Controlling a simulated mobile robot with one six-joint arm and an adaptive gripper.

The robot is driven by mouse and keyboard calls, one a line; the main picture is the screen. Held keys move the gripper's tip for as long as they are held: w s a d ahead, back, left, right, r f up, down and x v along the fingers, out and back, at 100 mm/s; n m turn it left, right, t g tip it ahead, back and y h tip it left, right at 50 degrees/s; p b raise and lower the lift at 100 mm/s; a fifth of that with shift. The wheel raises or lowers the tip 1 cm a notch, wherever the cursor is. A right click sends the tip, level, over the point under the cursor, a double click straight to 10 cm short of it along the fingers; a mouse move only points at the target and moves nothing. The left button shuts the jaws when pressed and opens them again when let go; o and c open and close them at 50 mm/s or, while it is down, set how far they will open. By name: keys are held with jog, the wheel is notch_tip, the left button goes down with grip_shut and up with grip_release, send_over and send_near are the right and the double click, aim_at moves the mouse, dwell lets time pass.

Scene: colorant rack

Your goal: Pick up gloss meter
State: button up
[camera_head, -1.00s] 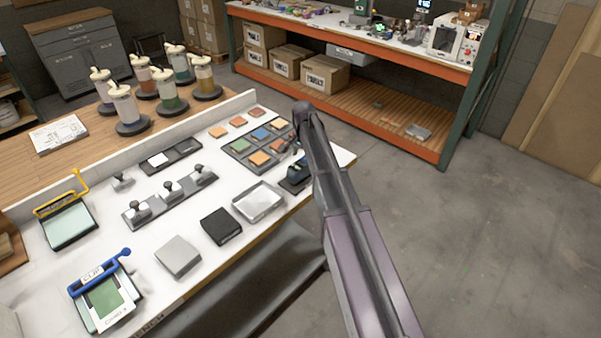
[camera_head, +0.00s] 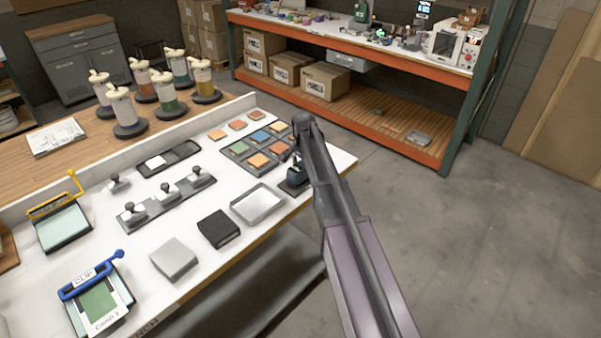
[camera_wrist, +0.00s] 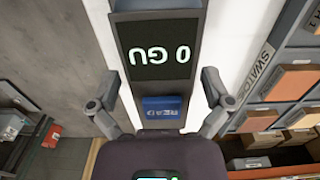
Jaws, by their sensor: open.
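The gloss meter (camera_wrist: 158,65) is a dark grey device with a display reading "0 GU", upside down in the wrist view, and a blue READ button. In the head view it appears as a small dark shape (camera_head: 294,178) near the table's right edge, partly hidden by my arm. My gripper (camera_wrist: 160,92) is open in the wrist view. Its two fingers stand apart on the left and right of the meter, with the button between them. Whether the fingers touch the meter cannot be told.
A swatch tray (camera_head: 256,151) with coloured squares lies close behind the meter; it also shows in the wrist view (camera_wrist: 262,90). A silver tray (camera_head: 258,205) and a black box (camera_head: 218,228) lie to its left. Open floor (camera_head: 480,240) is on the right.

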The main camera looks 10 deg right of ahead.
jog(key=c, duration=1.2)
jog(key=shift+r, duration=0.15)
notch_tip(320, 180, up, 4)
jog(key=p, duration=0.3)
jog(key=shift+f+p, duration=0.25)
jog(key=shift+p, duration=0.1)
jog(key=s, duration=0.5)
jog(key=s+r+p, duration=0.1)
jog(key=s, duration=1)
jog(key=shift+a+r, duration=0.1)
jog(key=shift+r, duration=0.05)
